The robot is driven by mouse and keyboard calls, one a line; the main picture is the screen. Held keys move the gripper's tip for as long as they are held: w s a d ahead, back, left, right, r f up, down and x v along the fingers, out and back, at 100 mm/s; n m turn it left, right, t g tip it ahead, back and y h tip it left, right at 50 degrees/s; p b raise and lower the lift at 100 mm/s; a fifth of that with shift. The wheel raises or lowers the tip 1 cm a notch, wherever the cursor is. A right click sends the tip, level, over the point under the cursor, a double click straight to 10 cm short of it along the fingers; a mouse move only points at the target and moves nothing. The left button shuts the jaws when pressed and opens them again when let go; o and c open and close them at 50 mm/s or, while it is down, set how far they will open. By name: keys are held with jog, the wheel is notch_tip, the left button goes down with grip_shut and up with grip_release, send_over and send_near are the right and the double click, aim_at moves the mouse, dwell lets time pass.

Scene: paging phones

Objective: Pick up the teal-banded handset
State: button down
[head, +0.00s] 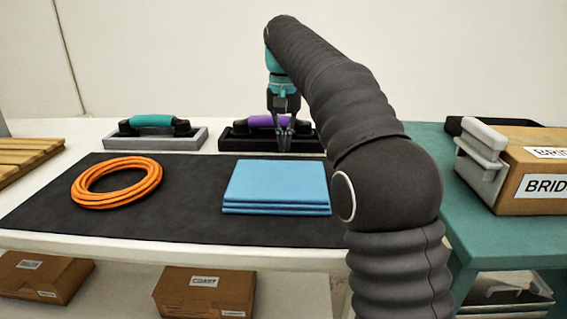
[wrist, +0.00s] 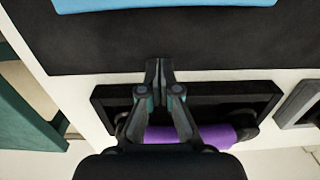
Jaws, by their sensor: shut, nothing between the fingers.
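The teal-banded handset (head: 151,121) lies in a grey cradle (head: 168,142) at the back left of the table in the head view. A purple-banded handset (head: 261,121) lies in a black cradle (head: 238,143) to its right. My gripper (head: 285,146) is shut and empty, pointing down in front of the purple-banded handset and hiding part of it. In the wrist view, my gripper (wrist: 159,66) has its fingertips together near the black cradle's edge. The purple band (wrist: 190,136) shows beneath the fingers there. Only part of the grey cradle (wrist: 297,108) shows at the right edge of that view.
A dark mat (head: 150,220) holds an orange cable coil (head: 117,182) and a stack of folded blue cloths (head: 276,187). A wooden slatted piece (head: 25,158) is at far left. A cardboard box (head: 530,175) stands on a teal table at right. Boxes sit on the shelf below.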

notch_tip(320, 180, down, 2)
jog(key=shift+f, duration=0.1)
jog(key=shift+s+f+b, duration=0.25)
jog(key=shift+s+b, duration=0.1)
jog(key=shift+b, duration=0.05)
jog(key=shift+s+r+b, duration=0.15)
jog(key=shift+s+b, duration=0.2)
jog(key=shift+s, duration=1.35)
